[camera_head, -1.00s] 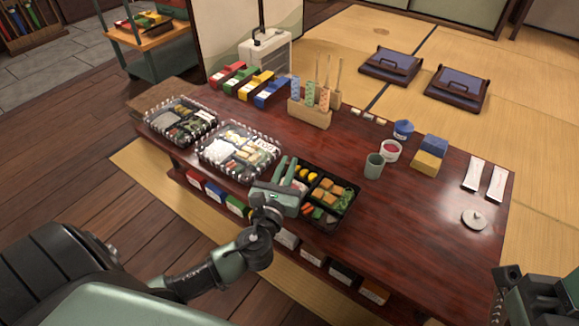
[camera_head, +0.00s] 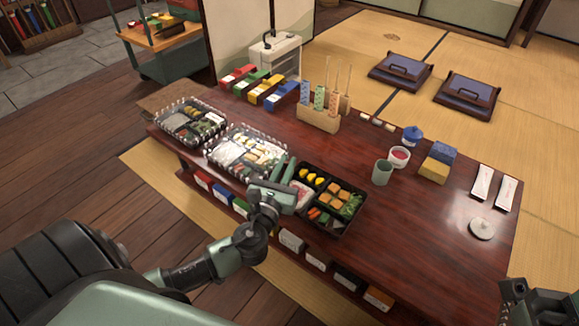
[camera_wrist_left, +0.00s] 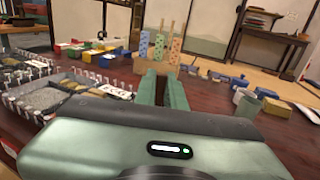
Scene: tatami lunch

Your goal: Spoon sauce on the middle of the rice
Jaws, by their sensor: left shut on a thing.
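An open black lunch box (camera_head: 352,222) stands at the table's front edge. It holds orange cubes, yellow pieces and greens. A white patch that looks like rice (camera_head: 301,193) shows at its left, partly behind my left gripper. My left gripper (camera_head: 283,170) is over the gap between this box and the clear-lidded box to its left. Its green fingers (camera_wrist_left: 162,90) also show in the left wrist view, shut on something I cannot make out. A small white cup with red sauce (camera_head: 399,157) stands farther back. My right gripper (camera_head: 523,298) is partly in view at the lower right; its jaws are unclear.
Clear-lidded lunch boxes (camera_head: 245,152) stand to the left. A wooden holder (camera_head: 318,121) with patterned sticks is behind. A green cup (camera_head: 382,172), blue pot (camera_head: 412,135) and sponge-like blocks (camera_head: 437,163) stand right. The table's front right is mostly clear.

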